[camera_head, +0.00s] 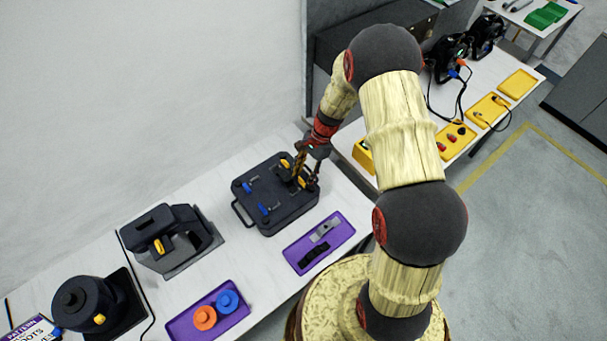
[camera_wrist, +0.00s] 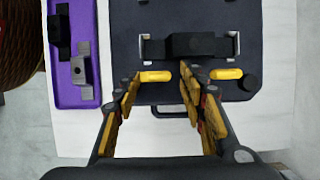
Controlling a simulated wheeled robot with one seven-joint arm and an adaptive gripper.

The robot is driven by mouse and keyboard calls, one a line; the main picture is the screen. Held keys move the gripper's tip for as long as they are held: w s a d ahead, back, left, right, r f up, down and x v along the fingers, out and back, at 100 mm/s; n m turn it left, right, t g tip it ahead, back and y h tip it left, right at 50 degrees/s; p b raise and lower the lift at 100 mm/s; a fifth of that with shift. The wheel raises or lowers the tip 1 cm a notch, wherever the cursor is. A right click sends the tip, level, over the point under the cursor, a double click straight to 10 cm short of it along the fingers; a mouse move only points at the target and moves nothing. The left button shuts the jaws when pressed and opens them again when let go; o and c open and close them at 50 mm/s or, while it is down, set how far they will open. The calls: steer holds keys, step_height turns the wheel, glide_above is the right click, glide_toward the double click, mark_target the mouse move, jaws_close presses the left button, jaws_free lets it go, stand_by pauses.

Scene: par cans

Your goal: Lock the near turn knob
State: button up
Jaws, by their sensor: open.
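The dark case (camera_head: 262,222) lies flat on the white table, with yellow and blue turn knobs on its top. In the wrist view two yellow knobs lie side by side near the case edge (camera_wrist: 125,45): the near knob (camera_wrist: 157,76) on the left, towards the purple tray, and the far knob (camera_wrist: 228,74) on the right. Both look long from left to right in that view. My gripper (camera_wrist: 160,86) is open, its fingertips on either side of the near knob. Contact cannot be told. In the head view my gripper (camera_head: 305,178) partly covers the near knob.
A purple tray (camera_head: 333,246) with grey and black pieces lies beside the case. Another purple tray (camera_head: 240,312) holds orange and blue round parts. Black devices (camera_head: 175,258) stand to the left. Yellow trays (camera_head: 519,84) and cables lie on the right table.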

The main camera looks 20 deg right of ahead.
steer(key=shift+c, duration=0.9)
jaws_close()
